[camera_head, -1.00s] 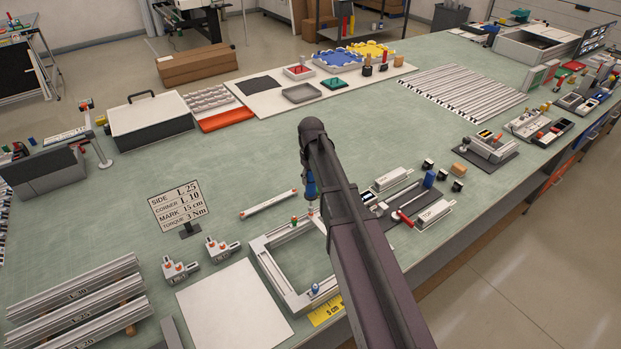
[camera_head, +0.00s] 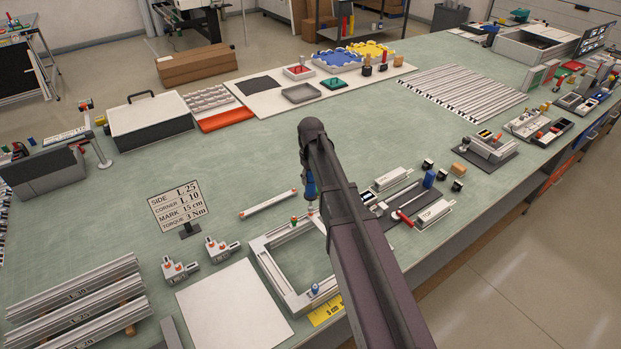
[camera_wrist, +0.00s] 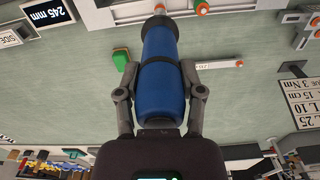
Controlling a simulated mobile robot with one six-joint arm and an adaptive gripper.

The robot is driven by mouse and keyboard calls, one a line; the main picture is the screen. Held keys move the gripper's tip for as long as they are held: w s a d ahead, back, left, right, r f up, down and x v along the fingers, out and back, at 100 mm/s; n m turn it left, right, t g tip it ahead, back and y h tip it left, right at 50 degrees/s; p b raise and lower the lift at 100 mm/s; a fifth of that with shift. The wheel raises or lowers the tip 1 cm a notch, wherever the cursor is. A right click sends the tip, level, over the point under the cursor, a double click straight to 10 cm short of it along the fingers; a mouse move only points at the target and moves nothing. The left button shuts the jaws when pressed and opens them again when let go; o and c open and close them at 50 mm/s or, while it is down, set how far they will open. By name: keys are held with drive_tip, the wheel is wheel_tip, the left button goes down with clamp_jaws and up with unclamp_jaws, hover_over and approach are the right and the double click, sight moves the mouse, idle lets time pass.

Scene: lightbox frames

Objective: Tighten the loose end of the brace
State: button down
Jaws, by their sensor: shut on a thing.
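My gripper (camera_wrist: 160,95) is shut on a blue-handled driver (camera_wrist: 161,60). The driver also shows in the head view (camera_head: 310,183), upright, its lower end at the back right part of a pale metal frame (camera_head: 268,262). In the wrist view its tip is near the top edge, beside an orange knob (camera_wrist: 202,9). Whether the tip is seated on a screw cannot be told. A pale bar with orange ends (camera_head: 269,204) lies on the bench behind the frame. My arm hides the frame's right side, and I cannot make out which part is the brace.
A sign (camera_head: 178,204) reads side L 25, corner L 10, mark 15 cm, torque 3 Nm. Two small clamp-like blocks (camera_head: 221,249) and a white board (camera_head: 233,305) lie left of the frame. Tools on a dark mat (camera_head: 405,235) lie right.

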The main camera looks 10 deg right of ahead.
drive_tip(key=shift+f+b, duration=1.2)
idle(1.2)
drive_tip(key=shift+r, duration=0.2)
idle(1.1)
drive_tip(key=shift+r+p, duration=2.35)
drive_tip(key=shift+p, duration=0.2)
drive_tip(key=shift+s+f, duration=0.1)
